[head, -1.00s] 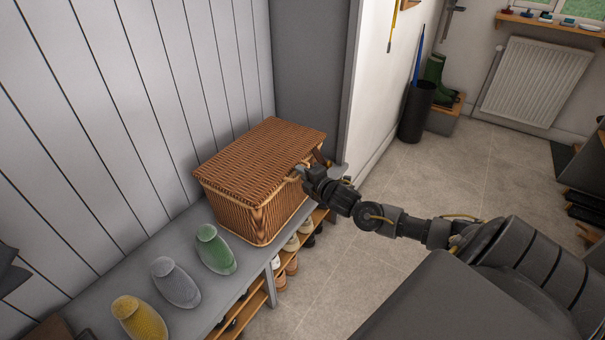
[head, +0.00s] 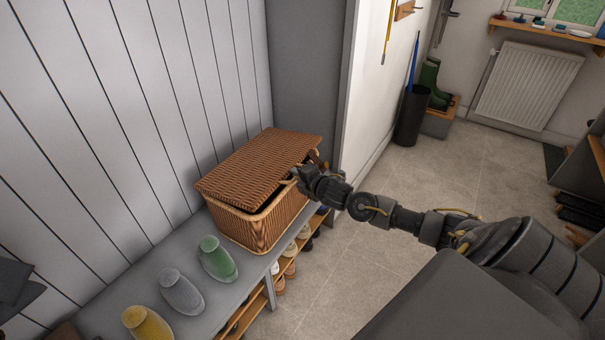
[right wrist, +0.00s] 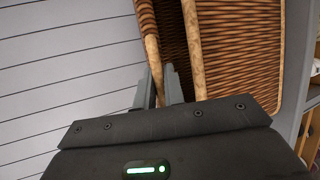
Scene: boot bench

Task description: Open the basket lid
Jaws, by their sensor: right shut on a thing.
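The brown wicker basket (head: 262,229) stands on the grey bench top against the panelled wall. Its wicker lid (head: 255,163) is tilted up a little at the front, with a dark gap between lid and basket rim. My right gripper (head: 293,177) is at the front edge of the lid, near its right end. In the right wrist view, the gripper's fingers (right wrist: 158,80) are shut on the lid's pale edge (right wrist: 152,55), and the basket's pale rim (right wrist: 191,45) runs apart from it to the right. My left gripper is not in view.
Green (head: 217,259), grey (head: 181,291) and yellow (head: 147,324) rounded items lie on the bench, left of the basket. Shoes (head: 290,268) sit on shelves below. A wall corner stands right behind the basket. The tiled floor (head: 340,275) is open.

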